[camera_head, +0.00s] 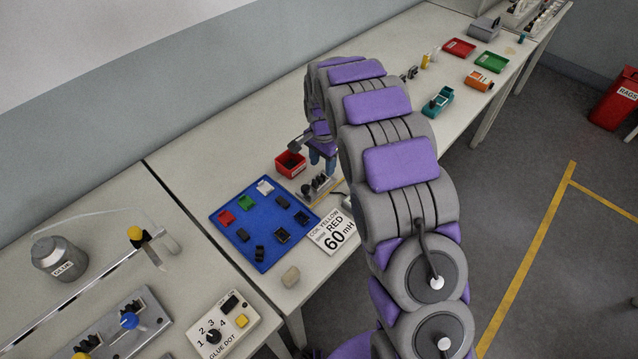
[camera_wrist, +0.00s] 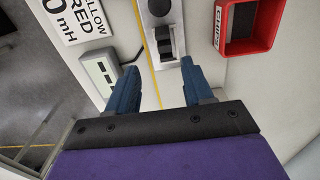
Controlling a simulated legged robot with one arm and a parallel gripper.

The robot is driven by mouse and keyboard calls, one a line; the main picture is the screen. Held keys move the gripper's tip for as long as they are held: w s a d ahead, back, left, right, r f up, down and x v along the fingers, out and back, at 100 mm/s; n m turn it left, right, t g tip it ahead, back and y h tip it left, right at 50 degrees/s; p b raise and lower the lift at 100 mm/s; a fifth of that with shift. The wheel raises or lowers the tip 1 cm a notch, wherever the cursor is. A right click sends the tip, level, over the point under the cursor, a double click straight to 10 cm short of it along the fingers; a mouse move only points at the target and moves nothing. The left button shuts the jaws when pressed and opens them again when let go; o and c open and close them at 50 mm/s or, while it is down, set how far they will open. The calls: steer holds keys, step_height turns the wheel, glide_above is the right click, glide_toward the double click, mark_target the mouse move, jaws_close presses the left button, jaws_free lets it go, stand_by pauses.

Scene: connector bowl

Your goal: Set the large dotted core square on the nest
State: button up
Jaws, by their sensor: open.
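My gripper (camera_head: 322,160) hangs above the metal fixture (camera_head: 333,186), which I take for the nest. In the wrist view my gripper (camera_wrist: 160,88) has its two blue fingers apart with nothing between them. Beyond the fingertips, the fixture's metal plate (camera_wrist: 147,20) carries dark block-like parts (camera_wrist: 165,42). I cannot tell whether one of them is a core or part of the nest. Several dark pieces lie on the blue mat (camera_head: 262,219), including one at its right side (camera_head: 282,235). No dots are readable at this size, so I cannot pick out the large dotted core.
A red bin (camera_head: 290,164) stands behind the fixture and also shows in the wrist view (camera_wrist: 245,46). Red, green and white pieces lie on the mat.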

mark_target(319, 178)
steer(key=shift+d+f, duration=0.1)
steer(key=shift+f, duration=0.75)
steer(key=shift+a+f, duration=0.25)
steer(key=f, duration=0.1)
steer(key=a+f+b, duration=0.1)
steer(key=f, duration=0.1)
steer(key=f+b, duration=0.1)
steer(key=shift+a+f, duration=0.2)
steer(key=shift+a, duration=0.15)
steer(key=shift+d+f, duration=0.1)
steer(key=shift+d, duration=0.55)
steer(key=shift+c, duration=0.7)
steer(key=shift+a, duration=0.55)
steer(key=c, duration=0.7)
steer(key=shift+d, duration=0.35)
jaws_close()
